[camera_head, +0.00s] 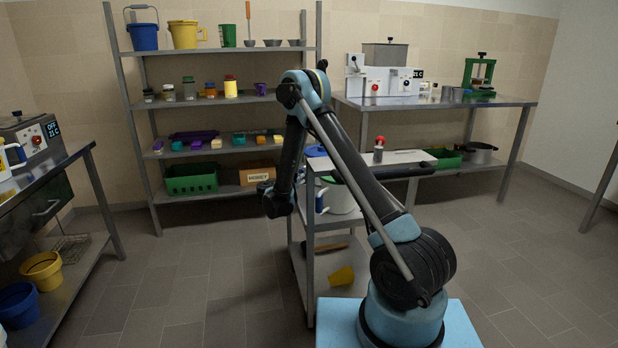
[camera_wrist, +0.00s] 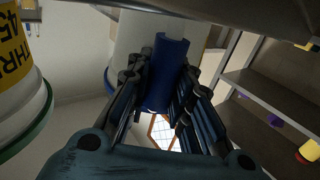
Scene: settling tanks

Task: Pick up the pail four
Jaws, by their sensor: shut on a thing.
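My gripper (camera_wrist: 165,95) is shut on an upright blue handle (camera_wrist: 168,65) in the wrist view. Behind the handle is a white pail (camera_wrist: 130,42) with a blue rim. Its number does not show, so I cannot read whether it is pail four. A second white pail (camera_wrist: 15,85), with a green rim and a yellow label reading "THR", upside down, is close on the left. In the head view my dark wrist (camera_head: 275,200) hangs beside the trolley, and my fingers are hidden. A white pail (camera_head: 342,199) shows partly behind my arm.
The trolley (camera_head: 310,255) has a grey top, posts close by and a yellow cup (camera_head: 342,276) on its lower shelf. A red-topped bottle (camera_head: 379,150) stands on top. A loaded rack (camera_head: 225,96) is behind, a bench (camera_head: 440,103) at back right.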

